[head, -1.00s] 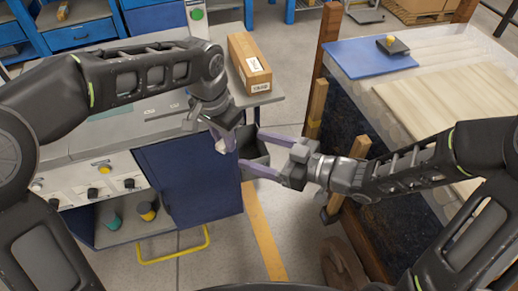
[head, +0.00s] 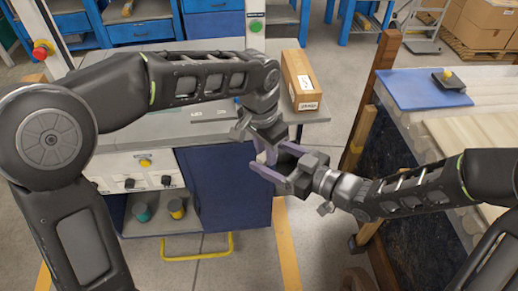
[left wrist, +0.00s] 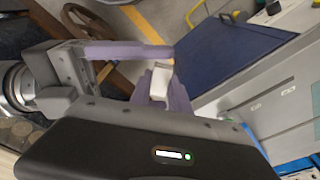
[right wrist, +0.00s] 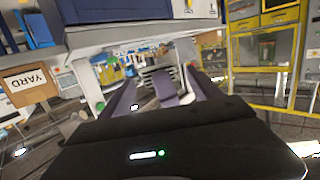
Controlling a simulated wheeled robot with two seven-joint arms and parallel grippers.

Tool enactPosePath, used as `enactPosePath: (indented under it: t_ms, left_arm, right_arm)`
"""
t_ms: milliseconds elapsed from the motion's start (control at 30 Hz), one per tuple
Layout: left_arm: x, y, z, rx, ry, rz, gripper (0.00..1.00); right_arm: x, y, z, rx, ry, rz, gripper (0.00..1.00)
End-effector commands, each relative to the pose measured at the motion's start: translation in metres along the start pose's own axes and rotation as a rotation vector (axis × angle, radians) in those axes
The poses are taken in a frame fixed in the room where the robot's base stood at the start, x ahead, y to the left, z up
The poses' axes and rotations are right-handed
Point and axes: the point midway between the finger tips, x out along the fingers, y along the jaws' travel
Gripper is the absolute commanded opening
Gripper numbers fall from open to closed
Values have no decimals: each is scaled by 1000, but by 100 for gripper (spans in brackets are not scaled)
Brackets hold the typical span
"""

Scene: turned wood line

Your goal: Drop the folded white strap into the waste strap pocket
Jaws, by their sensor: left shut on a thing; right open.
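The folded white strap (left wrist: 160,80) shows in the left wrist view as a small pale piece between the purple fingers of my left gripper (left wrist: 164,92). My left gripper (head: 267,151) is shut on it and points down beside the blue cabinet's right edge in the head view. The strap is hidden there. My right gripper (head: 270,163) is open, its fingers close around the left gripper's fingertips. In the right wrist view a purple finger stands between its two spread fingers (right wrist: 168,95). The waste strap pocket is not clearly visible; the grippers cover that spot.
The blue cabinet (head: 232,190) stands under a grey worktop (head: 200,125) with a cardboard box (head: 300,80) on it. A roller table with a blue mat (head: 425,88) and wooden boards is at the right. Open floor with a yellow line (head: 287,245) lies between.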

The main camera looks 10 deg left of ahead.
Motion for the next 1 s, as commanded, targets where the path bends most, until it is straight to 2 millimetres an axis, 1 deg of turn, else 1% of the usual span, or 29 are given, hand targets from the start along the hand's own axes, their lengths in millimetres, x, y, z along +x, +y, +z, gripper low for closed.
enactPosePath:
  t_ms: [33, 100, 200, 300, 433, 667, 1000]
  left_arm:
    - [0, 0, 0, 0, 0, 0, 0]
    - [0, 0, 0, 0, 0, 0, 0]
    - [0, 0, 0, 0, 0, 0, 0]
    - [0, 0, 0, 0, 0, 0, 0]
    - [0, 0, 0, 0, 0, 0, 0]
    - [0, 0, 0, 0, 0, 0, 0]
    - [0, 0, 0, 0, 0, 0, 0]
  right_arm:
    - [10, -1, 0, 0, 0, -4, 73]
    - [21, -1, 0, 1, 0, -3, 73]
    - [34, 0, 0, 0, 0, -2, 73]
    - [41, 0, 0, 0, -1, -1, 73]
    - [45, 0, 0, 0, 0, 0, 73]
    - [45, 0, 0, 0, 0, 1, 72]
    - [44, 0, 0, 0, 0, 1, 44]
